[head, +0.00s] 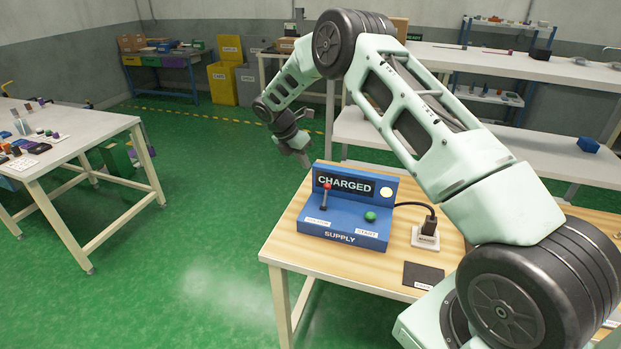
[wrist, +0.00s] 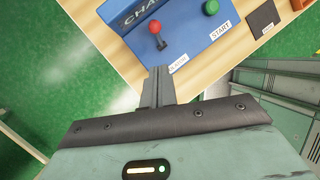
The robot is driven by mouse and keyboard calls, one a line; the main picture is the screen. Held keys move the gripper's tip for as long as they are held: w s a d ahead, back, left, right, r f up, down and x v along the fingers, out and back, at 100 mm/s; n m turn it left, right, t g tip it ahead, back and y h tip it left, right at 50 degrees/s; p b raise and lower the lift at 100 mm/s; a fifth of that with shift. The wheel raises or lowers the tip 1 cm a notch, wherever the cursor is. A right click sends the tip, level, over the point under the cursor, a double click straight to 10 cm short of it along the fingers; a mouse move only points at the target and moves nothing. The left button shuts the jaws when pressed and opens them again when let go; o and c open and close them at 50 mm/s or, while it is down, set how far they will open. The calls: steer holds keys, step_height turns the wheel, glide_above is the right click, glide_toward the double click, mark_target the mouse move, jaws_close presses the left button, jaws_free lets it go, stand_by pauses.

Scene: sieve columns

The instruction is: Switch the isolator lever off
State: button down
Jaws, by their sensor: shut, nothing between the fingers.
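The blue supply box (head: 345,228) stands on the wooden-topped table, with a back panel reading CHARGED. The isolator lever (head: 326,196) has a red knob and stands up from the box's left part, behind a white label. In the wrist view the lever (wrist: 157,32) lies just beyond the fingertips, with its dark slot beside it. A green START button (head: 370,216) is to its right. My gripper (head: 303,160) is shut and empty, near the back left of the box. In the wrist view the gripper (wrist: 158,72) shows a gap to the lever.
A black plug (head: 429,226) sits in a white socket right of the box, joined by a cable. A dark plate (head: 423,275) lies at the table's front. My arm arches over the table's right side. A white table (head: 75,125) with small items stands left; green floor lies between.

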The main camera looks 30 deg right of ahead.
steer(key=shift+w+d+b+v, duration=0.15)
steer(key=shift+b+v, duration=0.1)
steer(key=shift+v, duration=0.75)
steer(key=shift+w+d+b+v, duration=0.1)
steer(key=shift+d+b+v, duration=0.1)
steer(key=shift+v, duration=0.85)
steer(key=shift+r, duration=0.1)
